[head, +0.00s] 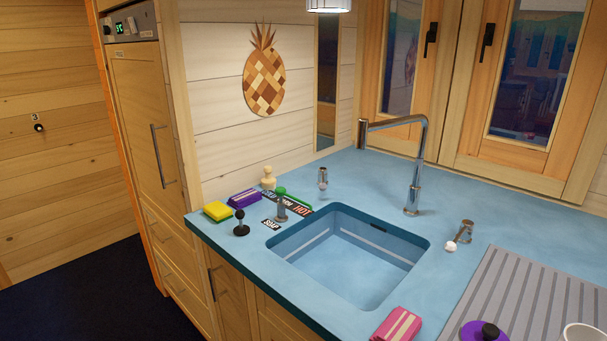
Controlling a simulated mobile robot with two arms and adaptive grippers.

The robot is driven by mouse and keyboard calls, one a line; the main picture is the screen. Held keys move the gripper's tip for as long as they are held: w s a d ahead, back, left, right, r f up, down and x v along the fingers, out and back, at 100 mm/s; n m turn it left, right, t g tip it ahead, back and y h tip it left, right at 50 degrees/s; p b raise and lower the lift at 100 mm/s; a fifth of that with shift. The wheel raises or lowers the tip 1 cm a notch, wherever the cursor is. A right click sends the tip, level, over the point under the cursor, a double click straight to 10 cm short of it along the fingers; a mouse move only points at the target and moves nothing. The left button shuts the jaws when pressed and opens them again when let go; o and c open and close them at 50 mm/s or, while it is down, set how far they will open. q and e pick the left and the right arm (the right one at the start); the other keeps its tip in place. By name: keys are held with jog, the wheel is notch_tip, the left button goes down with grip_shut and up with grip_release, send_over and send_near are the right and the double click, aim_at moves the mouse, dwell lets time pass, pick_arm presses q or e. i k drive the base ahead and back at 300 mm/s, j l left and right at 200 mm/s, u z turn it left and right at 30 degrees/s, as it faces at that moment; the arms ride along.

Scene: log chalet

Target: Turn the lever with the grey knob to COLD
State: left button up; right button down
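No gripper of mine is in view. A small upright grey fitting with a rounded top (282,207) stands on the blue counter at the sink's left corner. A chrome fitting (323,180) stands behind the sink, and another with a white knob (463,235) stands to the sink's right. I cannot tell for sure which carries the grey knob. The other words there are partly hidden behind the grey fitting and a green object (296,199), so COLD is not clearly readable.
The blue sink (350,262) is empty, with a tall chrome tap (417,165) behind it. A black-knobbed piece (241,224), yellow sponge (218,211), purple block (244,197) and cream figure (268,177) crowd the left corner. A pink block (397,326) lies at the front edge.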

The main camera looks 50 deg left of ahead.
aim_at(322, 171)
jog(key=u, duration=1.5)
